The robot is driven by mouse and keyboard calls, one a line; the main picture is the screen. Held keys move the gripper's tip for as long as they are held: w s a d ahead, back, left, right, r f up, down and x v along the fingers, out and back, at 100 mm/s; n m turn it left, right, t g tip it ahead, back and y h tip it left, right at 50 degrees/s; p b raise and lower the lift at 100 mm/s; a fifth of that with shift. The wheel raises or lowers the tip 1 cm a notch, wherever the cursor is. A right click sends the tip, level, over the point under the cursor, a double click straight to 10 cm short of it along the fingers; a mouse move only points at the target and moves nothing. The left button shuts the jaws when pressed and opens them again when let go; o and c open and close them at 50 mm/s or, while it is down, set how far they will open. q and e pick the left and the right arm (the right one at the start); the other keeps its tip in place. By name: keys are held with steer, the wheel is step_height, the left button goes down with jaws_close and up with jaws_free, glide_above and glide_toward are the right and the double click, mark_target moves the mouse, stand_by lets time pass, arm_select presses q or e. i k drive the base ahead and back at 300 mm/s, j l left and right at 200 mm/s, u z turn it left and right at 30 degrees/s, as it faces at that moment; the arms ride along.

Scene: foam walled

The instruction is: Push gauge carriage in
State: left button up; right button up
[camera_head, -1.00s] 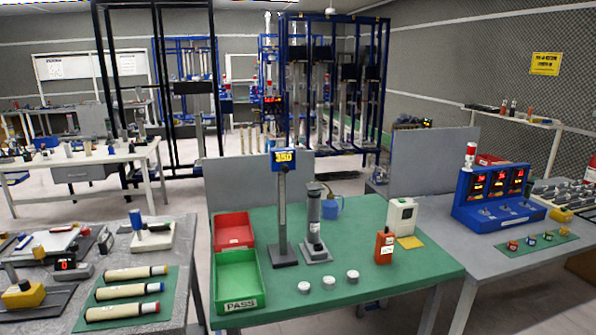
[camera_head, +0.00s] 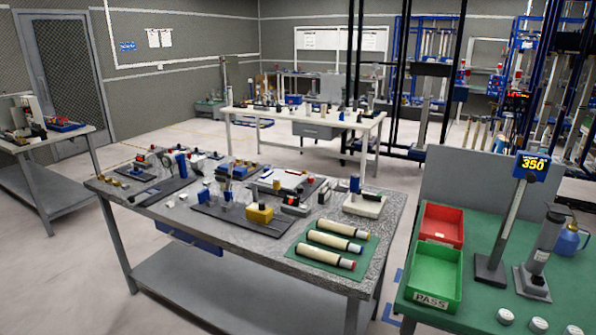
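Several small gauge fixtures stand on the speckled grey table in the middle (camera_head: 230,245). One is a dark plate (camera_head: 225,222) with a yellow block (camera_head: 259,214) at its right end. Further left, a blue upright piece (camera_head: 181,164) stands at the far end of a long dark plate (camera_head: 165,191). A white base with a blue-topped post (camera_head: 364,205) stands at the table's right. The fixtures are too small to tell which one holds the gauge carriage, or its position. Neither of my grippers is in view.
Three cream cylinders lie on a green mat (camera_head: 312,264) at the table's right end. A green-topped table at right holds a red bin (camera_head: 442,225), a green PASS bin (camera_head: 431,276) and a display stand (camera_head: 533,166). Floor is clear at left (camera_head: 60,270).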

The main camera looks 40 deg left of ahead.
mark_target(133, 201)
steer(key=u, duration=2.35)
steer(key=i+z, duration=0.15)
steer(key=i, duration=0.8)
steer(key=i+j+z, duration=0.15)
steer(key=i, duration=0.8)
